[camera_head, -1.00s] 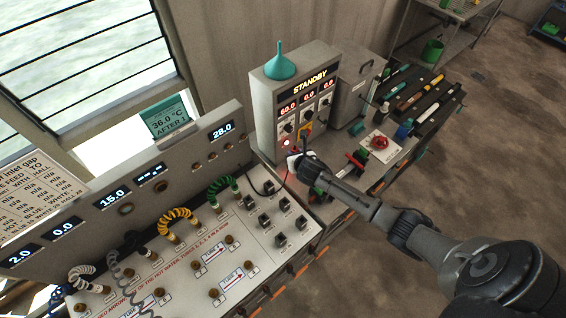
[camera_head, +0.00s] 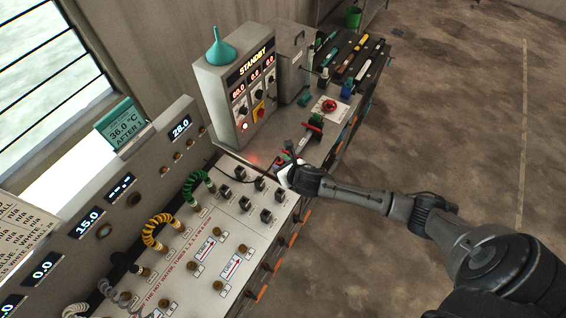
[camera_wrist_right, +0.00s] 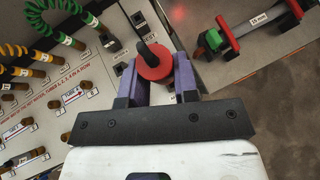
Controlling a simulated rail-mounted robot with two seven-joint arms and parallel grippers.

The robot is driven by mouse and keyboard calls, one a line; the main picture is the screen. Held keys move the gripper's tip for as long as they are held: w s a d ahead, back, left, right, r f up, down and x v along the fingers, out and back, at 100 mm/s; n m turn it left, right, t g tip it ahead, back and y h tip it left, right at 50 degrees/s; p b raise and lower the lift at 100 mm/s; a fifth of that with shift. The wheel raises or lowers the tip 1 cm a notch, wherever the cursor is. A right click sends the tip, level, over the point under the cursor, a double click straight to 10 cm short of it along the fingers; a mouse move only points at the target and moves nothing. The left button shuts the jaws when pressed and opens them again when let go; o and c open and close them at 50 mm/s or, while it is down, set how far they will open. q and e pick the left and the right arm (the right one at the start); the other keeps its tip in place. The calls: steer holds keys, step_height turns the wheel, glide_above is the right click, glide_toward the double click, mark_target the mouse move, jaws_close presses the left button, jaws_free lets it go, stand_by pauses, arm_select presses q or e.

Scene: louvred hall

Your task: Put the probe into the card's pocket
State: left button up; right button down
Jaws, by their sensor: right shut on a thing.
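My right gripper (camera_head: 288,172) is above the bench's front edge, by the right end of the sloping panel. In the right wrist view its purple fingers (camera_wrist_right: 156,72) are shut on a red round collar with a black stem, which looks like the probe (camera_wrist_right: 153,70). Its lower part is hidden. In the head view the gripper mostly hides it. A teal card (camera_head: 123,122) reading "36.0 °C AFTER 1" stands on top of the back panel at the left, well away from the gripper. I cannot make out its pocket. My left gripper is not in view.
The panel carries coiled hoses (camera_head: 160,230) and several black switches (camera_head: 252,188). A red-handled valve (camera_head: 312,125) is to the right. The floor at right is clear.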

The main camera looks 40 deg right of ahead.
step_height(320, 180, down, 6)
steer(key=b, duration=0.3)
steer(key=shift+s+f, duration=0.1)
steer(key=shift+f, duration=0.2)
stand_by(0.4)
steer(key=shift+f, duration=0.3)
stand_by(0.4)
